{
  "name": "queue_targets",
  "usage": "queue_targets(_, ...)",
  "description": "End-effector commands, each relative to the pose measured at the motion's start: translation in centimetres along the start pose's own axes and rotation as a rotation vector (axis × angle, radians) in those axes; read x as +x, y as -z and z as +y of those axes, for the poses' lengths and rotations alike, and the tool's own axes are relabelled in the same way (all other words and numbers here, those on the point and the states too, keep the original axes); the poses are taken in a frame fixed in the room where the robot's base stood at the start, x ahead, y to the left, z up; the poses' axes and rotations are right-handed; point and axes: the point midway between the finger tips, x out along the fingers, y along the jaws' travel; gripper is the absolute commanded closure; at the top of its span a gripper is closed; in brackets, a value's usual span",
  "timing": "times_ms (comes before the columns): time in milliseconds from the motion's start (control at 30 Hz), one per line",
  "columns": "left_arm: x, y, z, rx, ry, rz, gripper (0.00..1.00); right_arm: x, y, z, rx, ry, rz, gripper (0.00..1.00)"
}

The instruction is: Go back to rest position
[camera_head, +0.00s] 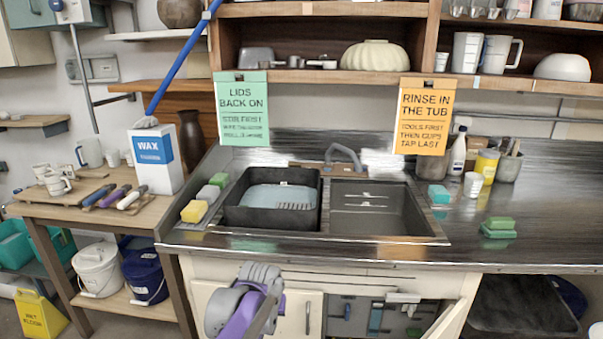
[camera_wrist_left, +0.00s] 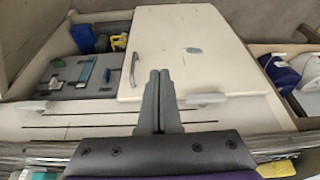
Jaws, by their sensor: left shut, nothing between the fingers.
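My left gripper (camera_wrist_left: 158,82) is shut in the left wrist view, its two dark fingers side by side with nothing between them. It is in front of the cream cabinet door (camera_wrist_left: 190,50) below the counter. Purple and grey links of my arm show at the bottom centre of the head view; the fingertips cannot be made out there. My right gripper is not in either view.
The metal counter (camera_head: 300,244) holds a black tub (camera_head: 270,214) beside the sink (camera_head: 372,222). The cabinet opening (camera_head: 366,316) below shows hanging tools. At left, a wooden table (camera_head: 120,212) bears a WAX box (camera_head: 155,160), with a white bucket (camera_head: 97,270) and blue bucket (camera_head: 144,277) beneath.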

Motion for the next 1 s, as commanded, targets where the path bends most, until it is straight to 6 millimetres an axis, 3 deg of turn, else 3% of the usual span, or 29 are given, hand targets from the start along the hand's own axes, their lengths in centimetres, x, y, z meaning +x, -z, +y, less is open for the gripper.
queue_targets(100,-3.1,-4.9,-2.6,-0.01,0.004,0.005,1.0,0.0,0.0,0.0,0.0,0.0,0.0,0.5)
queue_targets(300,-6.4,-13.8,-5.7,-0.024,0.01,0.016,1.0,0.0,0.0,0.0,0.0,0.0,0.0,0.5)
queue_targets(500,-7.4,-22.7,-7.5,-0.035,0.015,0.027,1.0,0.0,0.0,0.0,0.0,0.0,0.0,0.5)
queue_targets(600,-7.3,-26.2,-7.9,-0.039,0.017,0.031,1.0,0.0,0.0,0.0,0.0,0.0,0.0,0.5)
queue_targets(833,-6.3,-33.0,-8.6,-0.048,0.022,0.04,1.0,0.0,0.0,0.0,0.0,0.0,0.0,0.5)
queue_targets(867,-6.5,-33.4,-8.6,-0.048,0.022,0.042,1.0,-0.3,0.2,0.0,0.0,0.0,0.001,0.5)
queue_targets(900,-8.1,-32.3,-8.6,-0.046,0.022,0.047,1.0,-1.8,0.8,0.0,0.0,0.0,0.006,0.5)
queue_targets(1000,-10.3,-31.1,-8.6,-0.046,0.022,0.055,1.0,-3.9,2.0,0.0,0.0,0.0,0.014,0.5)
